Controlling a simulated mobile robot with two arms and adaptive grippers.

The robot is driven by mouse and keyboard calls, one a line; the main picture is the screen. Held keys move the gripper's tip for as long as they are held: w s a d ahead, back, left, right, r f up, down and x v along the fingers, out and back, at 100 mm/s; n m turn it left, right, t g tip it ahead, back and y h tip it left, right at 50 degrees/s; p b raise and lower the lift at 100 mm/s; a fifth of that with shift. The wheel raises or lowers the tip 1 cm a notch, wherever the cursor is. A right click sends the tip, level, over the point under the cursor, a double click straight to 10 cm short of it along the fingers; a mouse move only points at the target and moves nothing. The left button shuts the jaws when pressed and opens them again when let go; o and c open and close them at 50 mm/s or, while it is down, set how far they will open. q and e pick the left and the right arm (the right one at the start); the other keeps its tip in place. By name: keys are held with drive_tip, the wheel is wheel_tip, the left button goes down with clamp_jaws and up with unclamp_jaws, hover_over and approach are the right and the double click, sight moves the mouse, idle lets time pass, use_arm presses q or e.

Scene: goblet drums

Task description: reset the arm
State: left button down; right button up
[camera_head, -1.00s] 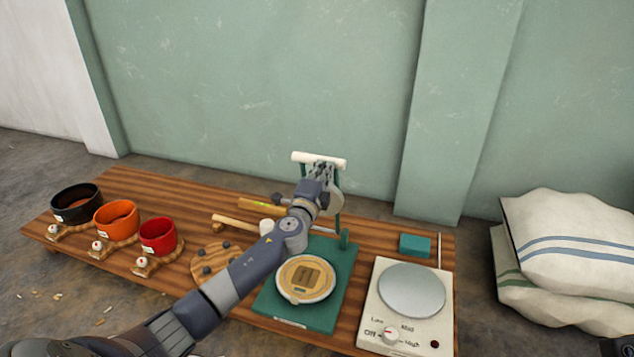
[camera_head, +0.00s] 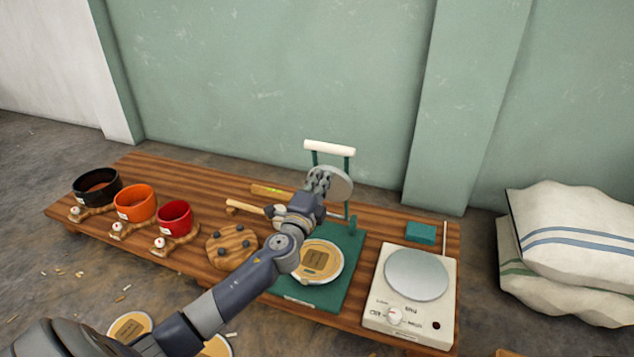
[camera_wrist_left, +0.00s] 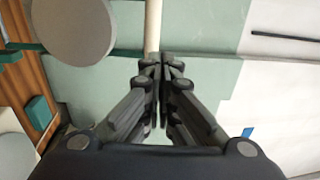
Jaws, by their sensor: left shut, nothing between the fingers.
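My left gripper (camera_head: 320,174) is shut and empty. It overlaps the lower left of the grey round plate (camera_head: 338,184) of a green press in the head view, below its white handle (camera_head: 330,148). The handle is free of the fingers there. In the left wrist view my closed fingertips (camera_wrist_left: 163,62) point up at the white bar (camera_wrist_left: 153,25), with the grey disc (camera_wrist_left: 75,25) to the left; I cannot tell the gap. My left forearm crosses in front of the press base (camera_head: 345,270). My right gripper is out of view.
On the wooden bench (camera_head: 155,180) stand black (camera_head: 97,187), orange (camera_head: 135,203) and red (camera_head: 175,217) bowls. A hot plate (camera_head: 416,275) is right of the press. A wooden mallet (camera_head: 245,207) lies behind my arm. White sacks (camera_head: 570,260) lie at right.

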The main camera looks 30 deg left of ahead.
use_arm(q)
drive_tip(key=shift+v, duration=1.5)
